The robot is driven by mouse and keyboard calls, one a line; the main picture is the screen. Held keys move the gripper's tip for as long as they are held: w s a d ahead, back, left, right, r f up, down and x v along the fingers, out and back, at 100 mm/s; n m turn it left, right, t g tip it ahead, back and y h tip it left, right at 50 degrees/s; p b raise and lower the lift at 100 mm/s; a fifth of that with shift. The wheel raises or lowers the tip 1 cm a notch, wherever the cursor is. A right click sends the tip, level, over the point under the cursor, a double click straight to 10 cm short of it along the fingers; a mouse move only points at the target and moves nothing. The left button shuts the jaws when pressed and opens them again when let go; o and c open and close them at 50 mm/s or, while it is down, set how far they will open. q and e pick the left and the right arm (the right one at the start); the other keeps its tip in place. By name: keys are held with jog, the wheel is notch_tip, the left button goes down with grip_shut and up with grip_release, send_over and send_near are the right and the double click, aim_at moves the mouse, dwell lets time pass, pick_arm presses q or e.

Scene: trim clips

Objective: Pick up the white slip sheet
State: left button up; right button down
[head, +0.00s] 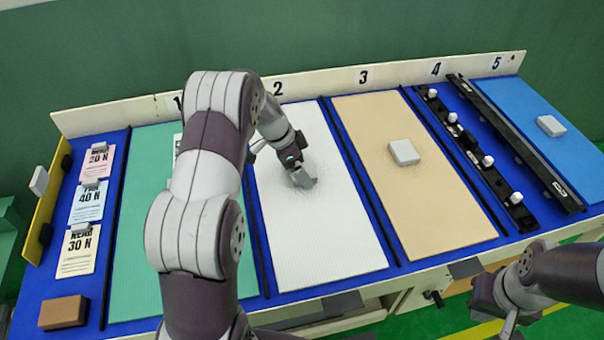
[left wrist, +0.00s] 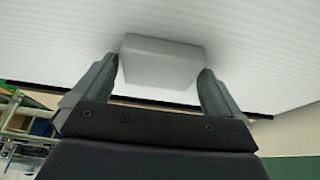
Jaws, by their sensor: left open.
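The white slip sheet (head: 325,240) lies flat in the bay marked 2, with fine ribs across it. It fills the upper part of the left wrist view (left wrist: 255,50). A pale grey block (left wrist: 160,62) is on the sheet, between the fingers of my left gripper (left wrist: 160,80). My left gripper (head: 303,180) is low over the sheet's middle in the head view and hides most of the block there. Its jaws are open, one finger at each side of the block. My right gripper (head: 497,318) is at the lower right, off the board's front edge, its fingers partly cut off.
A green sheet (head: 145,255) lies left of the white one, a tan sheet (head: 430,210) with a white block (head: 404,152) right. Black rails (head: 515,145) and a blue sheet (head: 540,90) follow. A brown block (head: 62,312) and labelled cards (head: 78,255) are far left.

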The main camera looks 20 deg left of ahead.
pick_arm(q)
jog(key=c, duration=1)
jog(key=shift+r, duration=0.15)
